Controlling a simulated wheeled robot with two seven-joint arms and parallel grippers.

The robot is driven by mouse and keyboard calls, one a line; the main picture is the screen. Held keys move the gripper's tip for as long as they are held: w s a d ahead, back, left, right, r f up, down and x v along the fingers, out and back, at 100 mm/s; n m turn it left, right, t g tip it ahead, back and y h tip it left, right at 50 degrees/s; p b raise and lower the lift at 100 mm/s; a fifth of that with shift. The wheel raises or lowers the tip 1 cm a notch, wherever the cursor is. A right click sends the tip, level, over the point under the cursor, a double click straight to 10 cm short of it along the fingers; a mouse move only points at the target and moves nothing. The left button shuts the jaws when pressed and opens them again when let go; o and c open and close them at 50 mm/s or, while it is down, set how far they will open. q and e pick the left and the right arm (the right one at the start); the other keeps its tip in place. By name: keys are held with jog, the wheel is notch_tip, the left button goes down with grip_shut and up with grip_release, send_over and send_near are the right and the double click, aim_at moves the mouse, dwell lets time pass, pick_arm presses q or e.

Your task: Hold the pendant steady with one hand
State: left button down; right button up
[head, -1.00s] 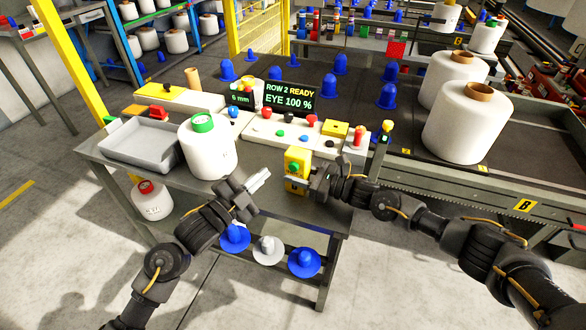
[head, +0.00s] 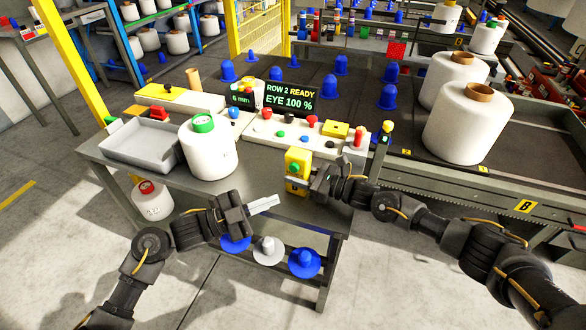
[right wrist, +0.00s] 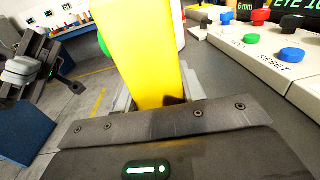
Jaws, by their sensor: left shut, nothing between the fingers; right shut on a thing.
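The pendant is a yellow box (head: 297,165) with a green button, standing over the right part of the grey table. My right gripper (head: 312,182) is shut on it from the right. In the right wrist view the yellow pendant (right wrist: 140,50) rises between the fingers, its lower end hidden by the gripper body. My left gripper (head: 268,204) is shut and empty, with its pale fingers pointing right, near the table's front edge, below and left of the pendant and apart from it.
A white bobbin with a green cap (head: 207,150) stands beside a grey tray (head: 140,148) on the table. Behind is a button panel (head: 290,135) and a display reading "ROW 2 READY, EYE 100 %" (head: 291,97).

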aim_at(294, 168)
pick_arm(q)
jog(key=w+d, duration=0.3)
jog(key=w, duration=0.4)
jog(key=shift+w, duration=0.25)
jog(key=shift+w+d, duration=0.1)
jog(key=shift+w, duration=0.05)
dwell(1.8)
jog(key=shift+w+d, duration=0.1)
jog(key=shift+w, duration=0.15)
jog(key=shift+w+d, duration=0.2)
jog(key=shift+w, duration=0.25)
dwell(0.7)
dwell(0.4)
jog(key=shift+s+a, duration=0.35)
jog(key=shift+s, duration=0.5)
jog(key=shift+s, duration=0.1)
